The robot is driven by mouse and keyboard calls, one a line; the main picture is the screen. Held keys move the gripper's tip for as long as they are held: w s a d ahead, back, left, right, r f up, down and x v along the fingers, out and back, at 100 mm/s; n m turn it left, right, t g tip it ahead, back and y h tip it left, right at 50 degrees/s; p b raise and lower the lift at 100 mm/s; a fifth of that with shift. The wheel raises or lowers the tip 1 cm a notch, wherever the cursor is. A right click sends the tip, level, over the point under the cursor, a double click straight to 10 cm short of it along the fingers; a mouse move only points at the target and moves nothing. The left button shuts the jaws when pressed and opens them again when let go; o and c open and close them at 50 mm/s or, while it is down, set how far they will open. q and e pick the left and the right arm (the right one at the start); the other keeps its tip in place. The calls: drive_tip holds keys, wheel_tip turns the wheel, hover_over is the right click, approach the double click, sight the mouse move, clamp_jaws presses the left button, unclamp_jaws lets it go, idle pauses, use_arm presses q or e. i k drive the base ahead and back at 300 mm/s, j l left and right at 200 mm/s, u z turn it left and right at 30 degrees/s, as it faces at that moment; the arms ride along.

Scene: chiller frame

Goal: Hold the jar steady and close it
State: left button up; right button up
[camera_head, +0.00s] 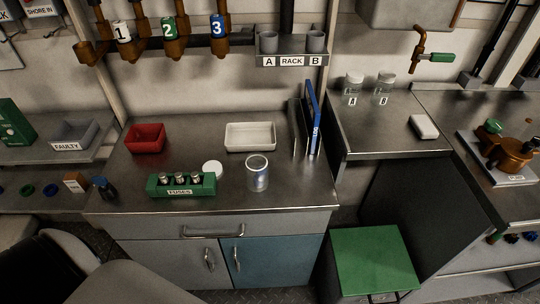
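An open-looking clear glass jar (257,173) stands upright on the steel worktop, right of the middle and near the front edge. A round white lid (212,169) lies flat on the worktop to the left of the jar, apart from it. The jar's contents are too small to tell. Neither of my grippers is in view. Only pale and dark parts, apparently of my own body, show at the lower left.
A green fuse holder (181,191) stands left of the lid. A white tray (250,149) and a red bin (146,150) sit behind. Two labelled jars (383,84) stand on the right counter (385,128).

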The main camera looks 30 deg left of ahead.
sight(257, 172)
drive_tip(key=u, duration=1.4)
